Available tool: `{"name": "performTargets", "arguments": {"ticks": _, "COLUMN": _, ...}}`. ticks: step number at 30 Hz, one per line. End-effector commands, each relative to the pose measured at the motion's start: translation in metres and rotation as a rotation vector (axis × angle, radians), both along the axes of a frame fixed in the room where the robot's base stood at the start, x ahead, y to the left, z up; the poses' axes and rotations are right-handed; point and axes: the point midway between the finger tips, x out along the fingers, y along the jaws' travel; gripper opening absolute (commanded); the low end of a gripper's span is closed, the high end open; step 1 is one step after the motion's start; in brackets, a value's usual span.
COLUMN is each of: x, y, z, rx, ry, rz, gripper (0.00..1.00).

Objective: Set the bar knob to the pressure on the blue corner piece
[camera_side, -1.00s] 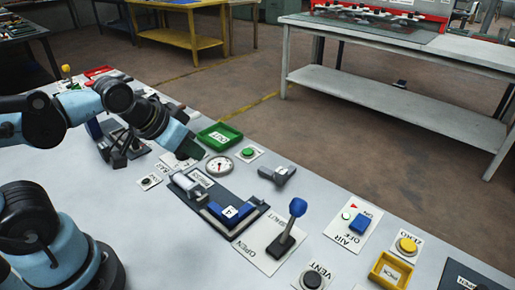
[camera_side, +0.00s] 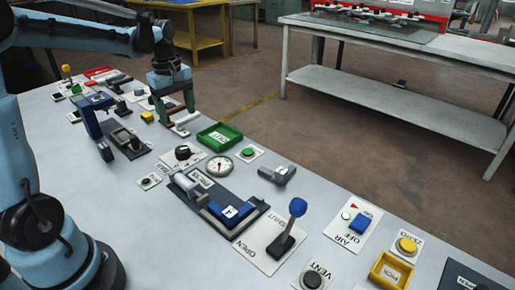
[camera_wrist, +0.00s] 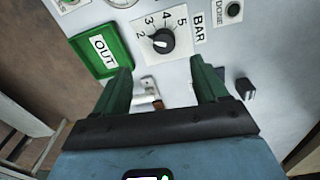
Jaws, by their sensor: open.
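The bar knob (camera_side: 183,153) is a black dial on a white plate beside the pressure gauge. In the wrist view the knob (camera_wrist: 163,41) sits on a scale showing 2 to 5 with the word BAR; I cannot tell its pointer's setting for sure. The blue corner piece (camera_side: 236,215) lies in the dark press fixture, with a white label that reads 4.
A green OUT tray (camera_wrist: 100,52) lies beside the knob plate. The round gauge (camera_side: 219,166) and a grey clamp-like part (camera_side: 279,174) are near the press. A blue-handled lever (camera_side: 297,208) stands upright. Small pale parts (camera_side: 184,119) lie below my fingers.

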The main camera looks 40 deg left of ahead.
Motion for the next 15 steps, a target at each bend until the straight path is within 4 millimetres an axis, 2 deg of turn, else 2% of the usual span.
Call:
{"name": "performTargets", "arguments": {"ticks": 3, "x": 0.002, "y": 0.013, "z": -0.006, "rx": -0.016, "ry": 0.029, "rz": 0.085, "gripper": 0.73}}
{"name": "performTargets", "arguments": {"ticks": 8, "x": 0.002, "y": 0.017, "z": -0.012, "rx": -0.022, "ry": 0.04, "rz": 0.117, "gripper": 0.73}}
{"name": "performTargets", "arguments": {"ticks": 15, "x": 0.002, "y": 0.016, "z": -0.041, "rx": -0.021, "ry": 0.039, "rz": 0.114, "gripper": 0.73}}
